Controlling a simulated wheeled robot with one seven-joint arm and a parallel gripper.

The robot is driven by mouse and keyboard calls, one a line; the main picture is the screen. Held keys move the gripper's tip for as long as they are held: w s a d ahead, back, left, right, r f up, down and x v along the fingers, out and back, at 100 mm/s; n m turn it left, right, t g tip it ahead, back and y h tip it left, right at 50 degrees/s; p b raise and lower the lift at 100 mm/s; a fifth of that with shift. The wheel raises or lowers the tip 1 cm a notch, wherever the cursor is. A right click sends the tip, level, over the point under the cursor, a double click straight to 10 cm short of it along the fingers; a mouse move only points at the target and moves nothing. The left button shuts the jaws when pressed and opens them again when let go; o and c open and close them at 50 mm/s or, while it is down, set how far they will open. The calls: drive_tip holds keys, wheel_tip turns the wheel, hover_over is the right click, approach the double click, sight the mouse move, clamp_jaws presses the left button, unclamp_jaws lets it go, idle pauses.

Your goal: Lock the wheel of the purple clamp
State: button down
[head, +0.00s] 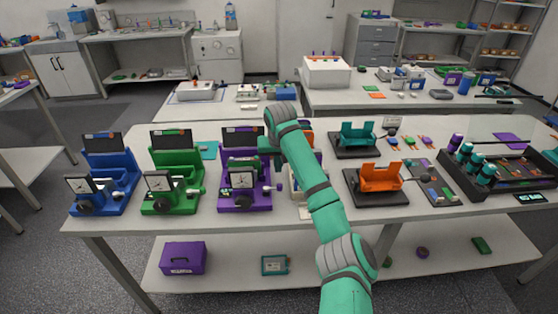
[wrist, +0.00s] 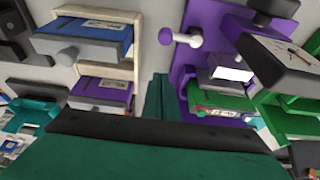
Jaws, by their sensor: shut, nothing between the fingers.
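The purple clamp (head: 245,204) stands on the table, right of the green clamp, and carries a white-faced gauge (head: 242,180). Its dark wheel (head: 239,198) sits at the front below the gauge. The wrist view shows the purple clamp (wrist: 203,35) on the right, with a dark knobbed part (wrist: 263,18) at the top that looks like the wheel. A pale rod with a purple ball end (wrist: 166,36) sticks out of its side. My gripper (wrist: 157,88) is shut and empty, beside the clamp and apart from the wheel. The arm partly hides its fingers in the head view.
A cream rack with blue and purple drawers (wrist: 95,45) stands close left of my fingers. Green (head: 173,200) and blue (head: 100,200) clamps stand left of the purple one. Orange (head: 380,178) and teal (head: 357,137) holders stand right of my arm.

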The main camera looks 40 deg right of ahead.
sight(273, 187)
drive_tip(key=shift+x, duration=1.2)
drive_tip(key=shift+s+a+f, duration=0.1)
drive_tip(key=shift+s, duration=0.15)
drive_tip(key=shift+s+a, duration=0.5)
drive_tip(key=shift+s, duration=0.2)
drive_tip(key=shift+s+a, duration=0.45)
drive_tip(key=shift+s, duration=0.3)
drive_tip(key=shift+w, duration=0.1)
